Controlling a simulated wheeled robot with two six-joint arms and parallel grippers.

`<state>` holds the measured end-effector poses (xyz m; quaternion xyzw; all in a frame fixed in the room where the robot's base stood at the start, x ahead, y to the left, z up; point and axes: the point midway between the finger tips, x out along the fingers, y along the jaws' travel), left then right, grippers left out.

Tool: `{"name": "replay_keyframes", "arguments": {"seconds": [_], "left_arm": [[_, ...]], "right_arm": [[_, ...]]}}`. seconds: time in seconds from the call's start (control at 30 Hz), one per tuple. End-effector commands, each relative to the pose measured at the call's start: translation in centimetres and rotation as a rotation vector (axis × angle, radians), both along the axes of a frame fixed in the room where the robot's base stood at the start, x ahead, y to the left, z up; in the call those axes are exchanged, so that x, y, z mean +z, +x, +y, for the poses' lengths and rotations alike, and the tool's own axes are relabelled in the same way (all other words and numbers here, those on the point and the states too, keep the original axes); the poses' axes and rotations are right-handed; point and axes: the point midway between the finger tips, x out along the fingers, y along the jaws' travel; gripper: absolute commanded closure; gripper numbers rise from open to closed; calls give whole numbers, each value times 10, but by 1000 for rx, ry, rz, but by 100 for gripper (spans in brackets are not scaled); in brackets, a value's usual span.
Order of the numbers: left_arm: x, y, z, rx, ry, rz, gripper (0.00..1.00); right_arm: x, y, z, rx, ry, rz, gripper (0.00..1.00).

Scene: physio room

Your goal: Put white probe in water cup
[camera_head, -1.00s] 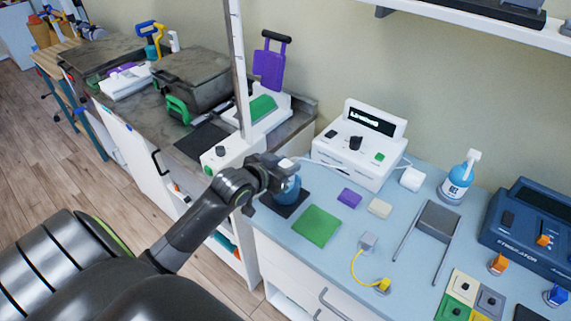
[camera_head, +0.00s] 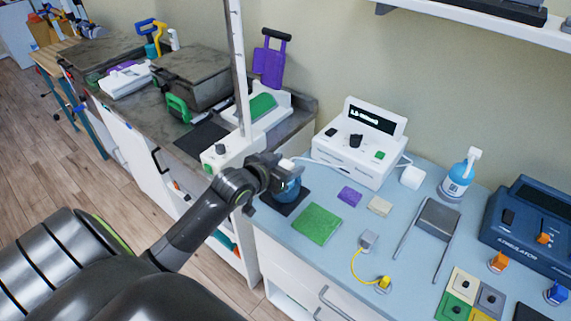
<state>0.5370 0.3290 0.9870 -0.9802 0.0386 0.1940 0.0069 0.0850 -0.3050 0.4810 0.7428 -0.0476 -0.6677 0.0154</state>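A blue water cup (camera_head: 291,190) stands on a black square mat (camera_head: 295,205) at the left end of the light blue worktop. My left gripper (camera_head: 274,178) is right at the cup and covers its left side and part of its top. A small white piece, apparently the end of the white probe (camera_head: 286,163), shows just above the cup, against the gripper. Whether the probe's tip is inside the cup is also hidden. My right gripper is out of view.
Right of the cup lie a green pad (camera_head: 317,223), a purple block (camera_head: 349,196) and a beige block (camera_head: 379,206). A yellow-corded sensor (camera_head: 368,240), a grey stand (camera_head: 437,219), a spray bottle (camera_head: 457,180) and a blue device (camera_head: 530,228) are farther right. A white post (camera_head: 240,80) rises behind my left gripper.

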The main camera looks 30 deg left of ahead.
Motion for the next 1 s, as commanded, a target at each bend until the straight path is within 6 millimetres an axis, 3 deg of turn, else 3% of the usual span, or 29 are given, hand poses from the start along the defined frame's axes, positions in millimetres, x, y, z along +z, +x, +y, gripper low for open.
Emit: {"name": "replay_keyframes", "arguments": {"seconds": [0.3, 0.47, 1.0], "left_arm": [[0, -1, 1, 1, 1, 2, 40], [4, -14, 2, 1, 4, 1, 40], [47, -116, 9, -2, 6, 5, 40]], "right_arm": [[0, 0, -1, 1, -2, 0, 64], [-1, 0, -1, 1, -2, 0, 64], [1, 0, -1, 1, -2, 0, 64]]}}
